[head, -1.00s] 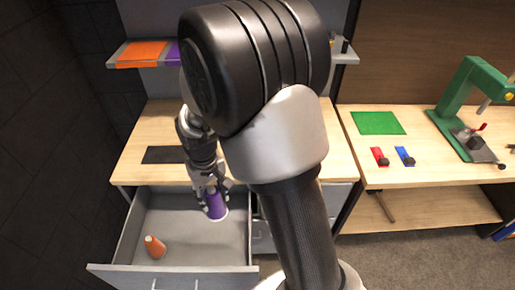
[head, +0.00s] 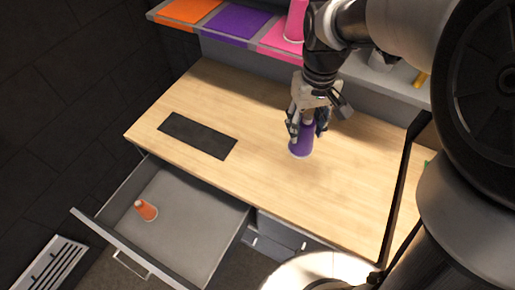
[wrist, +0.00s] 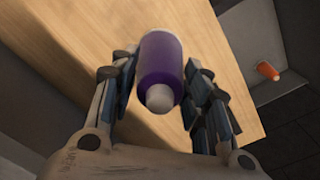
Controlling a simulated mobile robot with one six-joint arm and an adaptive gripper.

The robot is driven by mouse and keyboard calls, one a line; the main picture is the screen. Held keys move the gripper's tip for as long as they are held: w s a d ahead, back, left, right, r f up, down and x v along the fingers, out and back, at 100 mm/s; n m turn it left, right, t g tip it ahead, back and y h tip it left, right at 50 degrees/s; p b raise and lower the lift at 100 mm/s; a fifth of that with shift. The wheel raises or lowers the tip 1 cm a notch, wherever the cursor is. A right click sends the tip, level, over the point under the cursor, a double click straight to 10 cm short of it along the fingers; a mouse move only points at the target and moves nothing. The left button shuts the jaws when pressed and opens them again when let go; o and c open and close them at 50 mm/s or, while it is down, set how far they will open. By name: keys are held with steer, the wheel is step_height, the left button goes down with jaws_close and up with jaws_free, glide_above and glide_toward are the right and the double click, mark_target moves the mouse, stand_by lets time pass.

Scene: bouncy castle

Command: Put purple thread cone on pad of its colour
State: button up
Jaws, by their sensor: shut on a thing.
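The purple thread cone (head: 302,142) is held in my gripper (head: 307,128), whose fingers are shut around it. The cone is roughly upright over the wooden desk top; I cannot tell whether its base touches the wood. The wrist view shows the cone (wrist: 161,68) between the two fingers (wrist: 160,95), with its narrow white tip toward the camera. The purple pad (head: 238,21) lies on the shelf above the back of the desk, between the orange pad (head: 190,10) and the pink pad (head: 281,38). The purple pad looks bare.
A pink cone (head: 296,20) stands on the shelf at the pink pad. An orange cone (head: 146,210) lies in the open drawer (head: 190,225); it also shows in the wrist view (wrist: 268,71). A dark mat (head: 198,135) lies on the desk (head: 250,175). The shelf edge overhangs the desk's back.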

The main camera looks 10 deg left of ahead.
steer(key=shift+s+a+r+n, duration=0.15)
steer(key=shift+a+r, duration=0.1)
steer(key=shift+r, duration=0.2)
steer(key=shift+s+a+r+n, duration=0.1)
steer(key=shift+a+r+n, duration=0.1)
steer(key=shift+r, duration=0.2)
steer(key=shift+s+a+f, duration=0.1)
steer(key=shift+s+f, duration=0.05)
steer(key=shift+f, duration=0.1)
step_height(320, 180, down, 19)
steer(key=b, duration=0.6)
steer(key=shift+b, duration=0.35)
steer(key=shift+f, duration=0.1)
steer(key=o, duration=1.2)
steer(key=shift+o, duration=0.2)
